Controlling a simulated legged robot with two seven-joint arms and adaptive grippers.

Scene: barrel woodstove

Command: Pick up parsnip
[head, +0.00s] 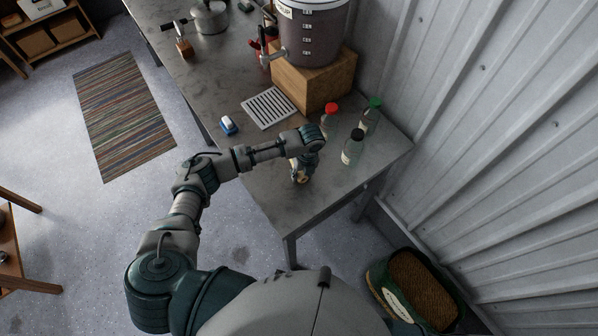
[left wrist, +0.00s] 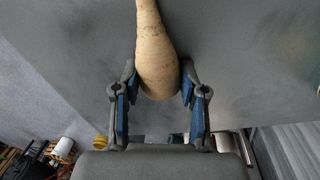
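The parsnip (left wrist: 158,55) is a pale, tapering root in the left wrist view. Its thick rounded end lies between the two fingers of my left gripper (left wrist: 159,80), and its thin end runs off the top edge. The fingers stand apart on either side of it, with gaps beside the blue pads; whether the fingertips touch it I cannot tell. In the head view my left gripper (head: 301,172) is low over the right front part of the table, and the arm and hand mostly hide the parsnip. My right gripper is not in view.
The grey table (head: 262,181) also bears a red-capped bottle (head: 329,120), a green-capped bottle (head: 370,118), a black-capped bottle (head: 352,150), a blue-and-white brush (head: 228,125), a grate (head: 269,108) and a wooden box (head: 315,80) under a large vessel (head: 313,30). A corrugated wall (head: 500,130) is at the right.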

